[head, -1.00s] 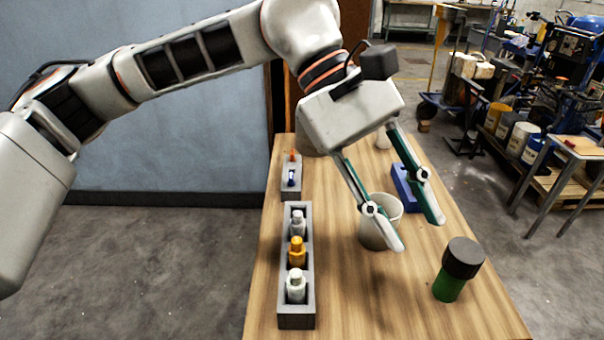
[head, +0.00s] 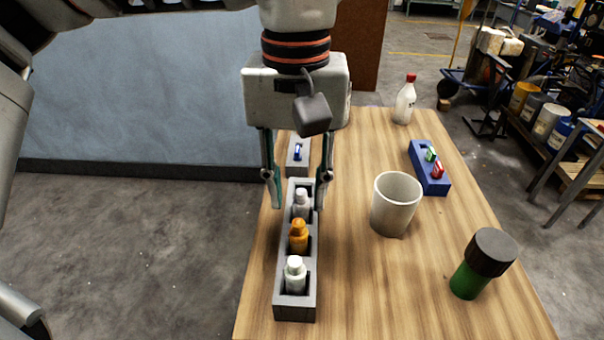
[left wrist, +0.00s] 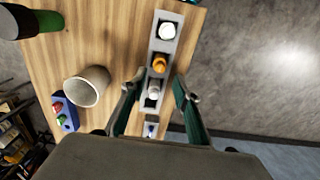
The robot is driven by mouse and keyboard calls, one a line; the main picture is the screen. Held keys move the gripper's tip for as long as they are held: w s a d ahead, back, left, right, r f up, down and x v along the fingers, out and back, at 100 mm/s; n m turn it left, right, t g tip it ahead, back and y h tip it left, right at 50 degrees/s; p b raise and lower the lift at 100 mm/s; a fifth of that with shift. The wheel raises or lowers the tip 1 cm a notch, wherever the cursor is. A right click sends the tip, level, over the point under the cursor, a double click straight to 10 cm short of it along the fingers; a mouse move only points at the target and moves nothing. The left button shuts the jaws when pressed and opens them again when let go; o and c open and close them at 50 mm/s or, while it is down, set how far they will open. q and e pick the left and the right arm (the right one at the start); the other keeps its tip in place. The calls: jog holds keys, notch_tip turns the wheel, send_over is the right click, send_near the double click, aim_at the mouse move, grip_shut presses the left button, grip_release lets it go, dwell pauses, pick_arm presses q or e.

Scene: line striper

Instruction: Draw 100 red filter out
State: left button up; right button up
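A small red piece (head: 438,169) sits in the blue block (head: 433,186), beside a green piece (head: 431,153); both blurred pieces also show in the left wrist view. A white bottle with a red cap (head: 405,102) stands upright at the back; its dark label is unreadable. My left gripper (head: 298,205) points down, open and empty, over the long grey rack (head: 294,312). Its fingers stand on either side of the rack's far grey-white bottle (head: 302,203); I see no contact. An orange bottle (head: 298,237) and a white bottle (head: 294,275) stand nearer in it. My right gripper is out of view.
A white cup (head: 396,205) stands mid-table. A green jar with a dark lid (head: 483,265) stands near right. A small grey rack with a blue piece (head: 298,152) lies beyond the long rack, partly hidden by my gripper. The table's front middle is clear.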

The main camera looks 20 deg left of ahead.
aim_at(299, 222)
pick_arm(q)
notch_tip(299, 222, down, 3)
jog(key=shift+f+b, duration=0.1)
jog(key=shift+b, duration=0.4)
jog(key=shift+f, duration=1.2)
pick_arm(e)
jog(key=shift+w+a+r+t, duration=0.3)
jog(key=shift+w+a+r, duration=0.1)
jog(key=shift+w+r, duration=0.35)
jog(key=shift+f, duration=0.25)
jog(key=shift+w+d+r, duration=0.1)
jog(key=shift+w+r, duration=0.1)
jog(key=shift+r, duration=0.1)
pick_arm(q)
grip_shut()
